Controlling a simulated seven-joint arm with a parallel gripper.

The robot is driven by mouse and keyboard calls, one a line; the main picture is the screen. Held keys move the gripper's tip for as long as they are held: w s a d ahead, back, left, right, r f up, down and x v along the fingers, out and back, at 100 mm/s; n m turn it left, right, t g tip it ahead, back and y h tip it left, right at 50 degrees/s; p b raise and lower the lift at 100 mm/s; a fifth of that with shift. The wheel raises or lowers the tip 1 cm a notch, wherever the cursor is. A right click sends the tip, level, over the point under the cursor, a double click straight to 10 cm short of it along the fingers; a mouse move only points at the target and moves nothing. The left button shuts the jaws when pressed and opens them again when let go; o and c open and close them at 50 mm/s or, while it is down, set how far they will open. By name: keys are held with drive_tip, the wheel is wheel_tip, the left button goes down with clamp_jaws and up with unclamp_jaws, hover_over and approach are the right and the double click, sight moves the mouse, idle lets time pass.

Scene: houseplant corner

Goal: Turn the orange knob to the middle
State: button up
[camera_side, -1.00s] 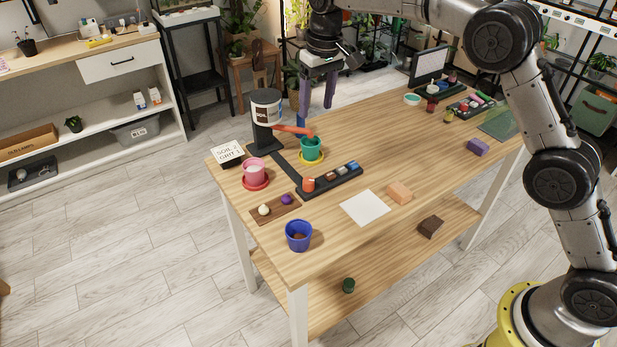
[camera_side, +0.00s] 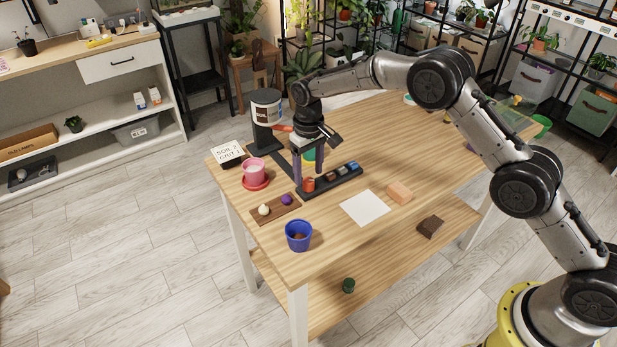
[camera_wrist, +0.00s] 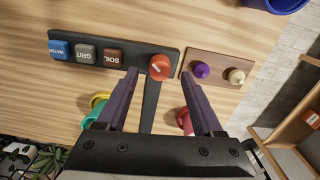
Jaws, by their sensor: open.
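The orange knob (camera_side: 308,185) stands at the left end of a dark control bar (camera_side: 341,183) on the wooden table. In the wrist view the orange knob (camera_wrist: 160,67), with a pale pointer line on its top, lies just ahead of and between my fingertips. The line slants. My gripper (camera_side: 311,172) is open and points down over the knob. In the wrist view my gripper (camera_wrist: 160,75) has one purple finger on each side of the knob, with space between. I cannot tell whether either finger touches it.
Water (camera_wrist: 60,50), grit (camera_wrist: 86,54) and soil (camera_wrist: 113,57) buttons share the bar. A board with purple and cream knobs (camera_wrist: 218,70) lies close beside it. A pink pot (camera_side: 254,171), blue pot (camera_side: 298,236) and soil dispenser (camera_side: 266,108) stand nearby. White paper (camera_side: 364,208) lies right.

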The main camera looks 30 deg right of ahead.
sight(308, 184)
drive_tip(key=shift+f, duration=1.35)
clamp_jaws()
